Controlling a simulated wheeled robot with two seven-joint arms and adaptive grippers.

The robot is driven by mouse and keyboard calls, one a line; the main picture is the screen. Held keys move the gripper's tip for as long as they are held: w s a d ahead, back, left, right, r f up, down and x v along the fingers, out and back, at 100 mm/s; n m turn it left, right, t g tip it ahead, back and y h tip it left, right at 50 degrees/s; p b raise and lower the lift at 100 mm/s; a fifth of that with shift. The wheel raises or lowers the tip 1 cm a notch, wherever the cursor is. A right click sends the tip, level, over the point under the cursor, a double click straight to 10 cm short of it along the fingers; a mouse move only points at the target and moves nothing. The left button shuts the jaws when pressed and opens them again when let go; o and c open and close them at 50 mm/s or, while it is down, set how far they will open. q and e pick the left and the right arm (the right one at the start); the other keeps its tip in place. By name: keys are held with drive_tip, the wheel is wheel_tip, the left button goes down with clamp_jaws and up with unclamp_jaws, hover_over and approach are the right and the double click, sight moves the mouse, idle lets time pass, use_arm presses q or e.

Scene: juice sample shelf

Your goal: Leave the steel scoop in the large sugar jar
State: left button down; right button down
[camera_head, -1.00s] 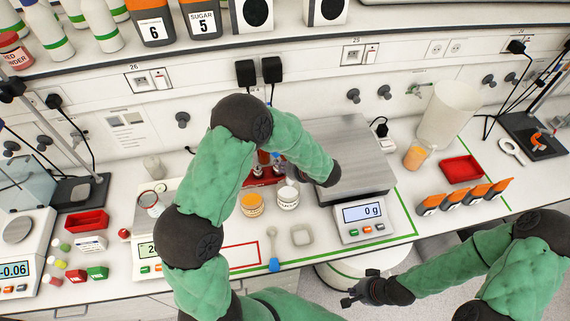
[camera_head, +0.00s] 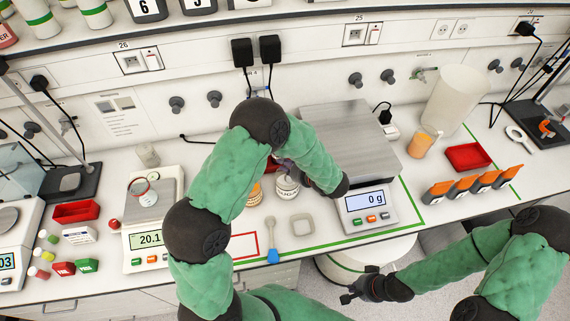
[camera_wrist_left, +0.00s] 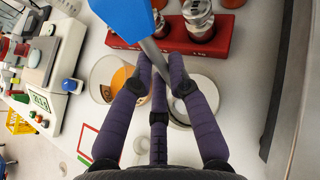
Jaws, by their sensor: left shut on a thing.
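My left gripper (camera_head: 284,166) is shut on the steel scoop (camera_wrist_left: 152,52). Its blue handle (camera_wrist_left: 126,14) and grey shaft show between the purple fingers in the left wrist view. The scoop's lower end is mostly hidden by the fingers, over or in a round white jar (camera_wrist_left: 207,92). In the head view this labelled white jar (camera_head: 287,189) stands just below the gripper; its label is too small to read surely. A jar with orange contents (camera_wrist_left: 108,72) stands beside it, to its left. My right gripper (camera_head: 358,284) is open and empty in front of the bench.
A large scale (camera_head: 368,203) reading 0 g stands right, a smaller scale (camera_head: 150,240) reading 20.1 left.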

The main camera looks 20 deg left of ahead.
sight(288, 176)
use_arm(q)
drive_tip(key=shift+f+b, duration=2.05)
drive_tip(key=shift+f, duration=0.6)
drive_tip(key=shift+s+f, duration=0.15)
